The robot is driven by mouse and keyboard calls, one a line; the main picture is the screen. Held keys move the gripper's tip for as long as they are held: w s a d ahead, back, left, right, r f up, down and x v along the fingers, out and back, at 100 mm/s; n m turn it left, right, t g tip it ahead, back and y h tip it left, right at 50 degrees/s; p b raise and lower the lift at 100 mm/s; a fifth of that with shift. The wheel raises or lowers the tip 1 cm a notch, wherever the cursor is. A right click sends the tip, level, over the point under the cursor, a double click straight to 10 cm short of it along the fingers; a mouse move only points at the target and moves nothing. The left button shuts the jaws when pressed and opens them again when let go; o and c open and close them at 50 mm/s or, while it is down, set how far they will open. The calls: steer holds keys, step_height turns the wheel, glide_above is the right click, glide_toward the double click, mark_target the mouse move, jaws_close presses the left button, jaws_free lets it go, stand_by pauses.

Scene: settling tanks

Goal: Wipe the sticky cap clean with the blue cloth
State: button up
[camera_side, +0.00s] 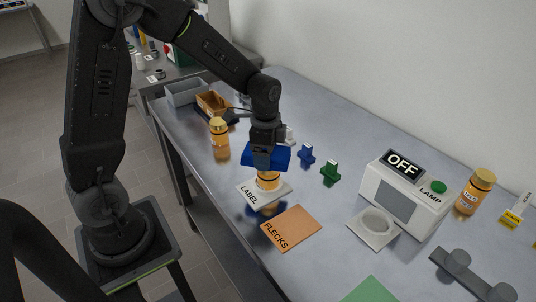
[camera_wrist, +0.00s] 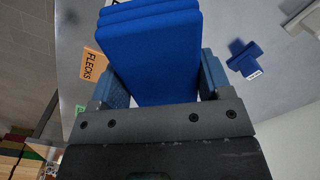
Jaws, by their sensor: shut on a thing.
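My gripper (camera_side: 264,155) points down and is shut on the folded blue cloth (camera_side: 280,159). The cloth also fills the upper middle of the wrist view (camera_wrist: 150,55), between the two fingers. In the side view the cloth sits directly over an orange jar (camera_side: 267,183), which stands upright on a white card marked LABEL (camera_side: 248,196). The cloth and gripper hide most of the jar's cap. I cannot tell whether the cloth presses on the cap. The wrist view does not show the jar.
An orange FLECKS card (camera_side: 290,229) lies in front. A white lamp box (camera_side: 410,207) with an OFF sign (camera_side: 403,163) stands right. Other jars stand at left (camera_side: 218,132) and far right (camera_side: 474,192). Small blue (camera_side: 307,154) and green (camera_side: 330,171) pieces are close behind.

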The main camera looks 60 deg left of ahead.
steer(key=d, duration=0.2)
steer(key=shift+d+f, duration=0.1)
steer(key=shift+d, duration=0.25)
steer(key=shift+d+r, duration=0.1)
steer(key=shift+r, duration=4.05)
